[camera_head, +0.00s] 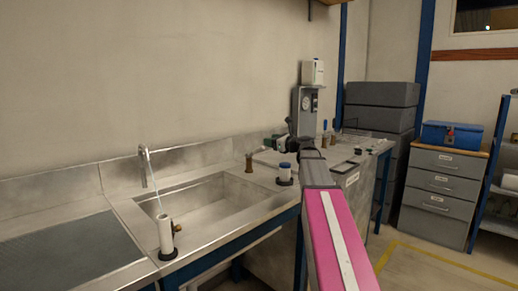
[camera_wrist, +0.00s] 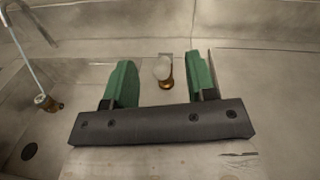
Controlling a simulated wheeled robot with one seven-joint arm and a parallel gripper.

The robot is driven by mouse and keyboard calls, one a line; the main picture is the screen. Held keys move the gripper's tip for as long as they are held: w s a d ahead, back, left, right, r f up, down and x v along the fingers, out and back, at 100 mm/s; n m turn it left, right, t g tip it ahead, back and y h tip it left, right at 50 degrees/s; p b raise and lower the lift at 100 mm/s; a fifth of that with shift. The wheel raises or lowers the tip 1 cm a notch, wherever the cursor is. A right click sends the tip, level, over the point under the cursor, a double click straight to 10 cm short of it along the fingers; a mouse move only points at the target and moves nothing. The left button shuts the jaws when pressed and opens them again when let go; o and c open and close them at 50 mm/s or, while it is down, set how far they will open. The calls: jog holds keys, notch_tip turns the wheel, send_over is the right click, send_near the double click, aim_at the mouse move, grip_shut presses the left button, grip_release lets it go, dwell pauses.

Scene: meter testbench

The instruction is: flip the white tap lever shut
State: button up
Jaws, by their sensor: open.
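In the wrist view, a rounded white piece, which looks like the tap lever (camera_wrist: 163,68), sits on a brass fitting (camera_wrist: 166,84) in front of the pale back wall. My gripper (camera_wrist: 160,80) is open, with one green finger on each side of the white piece and clear gaps to both. Nothing is held. In the head view, my gripper (camera_head: 276,143) reaches left over the bench, right of the sink. A small brass fitting (camera_head: 248,162) stands on the sink's rim near it. The white lever cannot be made out in the head view.
The steel sink (camera_head: 215,203) has a gooseneck spout (camera_head: 144,165) at its left. A white cylinder (camera_head: 165,233) stands at the front rim. A grey instrument post (camera_head: 304,110) rises behind.

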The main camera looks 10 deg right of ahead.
aim_at(262, 148)
jog(key=w+a+f, duration=0.1)
jog(key=w+f, duration=0.1)
jog(key=w+a+f, duration=0.2)
jog(key=shift+w+a+f, duration=0.15)
jog(key=shift+a+f, duration=0.1)
jog(key=shift+a, duration=0.05)
jog(key=shift+x, duration=0.95)
grip_shut()
